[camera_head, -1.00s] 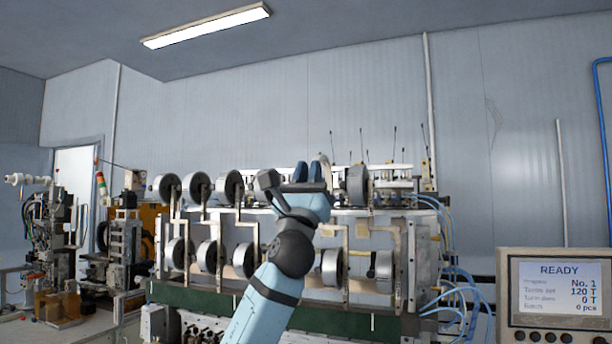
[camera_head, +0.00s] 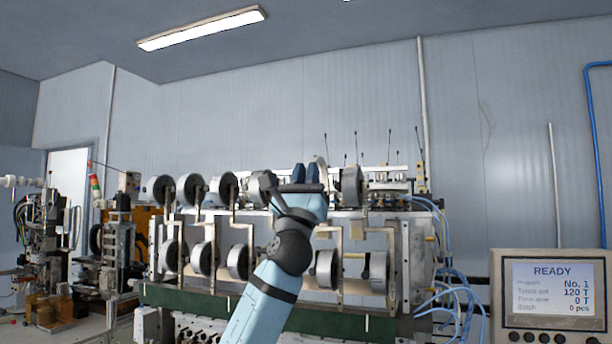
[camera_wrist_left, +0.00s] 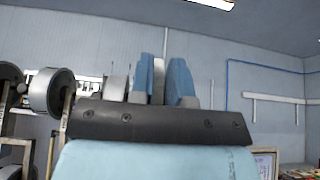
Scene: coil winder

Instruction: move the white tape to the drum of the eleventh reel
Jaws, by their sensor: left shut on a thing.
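My left gripper (camera_head: 306,172) is raised in front of the upper row of reels on the coil winder. Its two blue fingers are nearly together, and they also show in the left wrist view (camera_wrist_left: 160,78). They are shut on a thin white piece (camera_wrist_left: 158,82), which looks like the white tape. Grey reel drums stand in an upper row (camera_head: 228,187) and a lower row (camera_head: 238,260). One upper drum (camera_head: 352,187) is just right of the fingers. My arm hides part of both rows. I cannot tell which reel is the eleventh. My right gripper is out of view.
The winder's frame (camera_head: 412,262) has upright posts and thin guide rods, with blue hoses (camera_head: 455,290) on its right side. A control panel (camera_head: 552,292) reading READY stands at the right front. Other machines (camera_head: 45,240) stand at the left. The space above the reels is clear.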

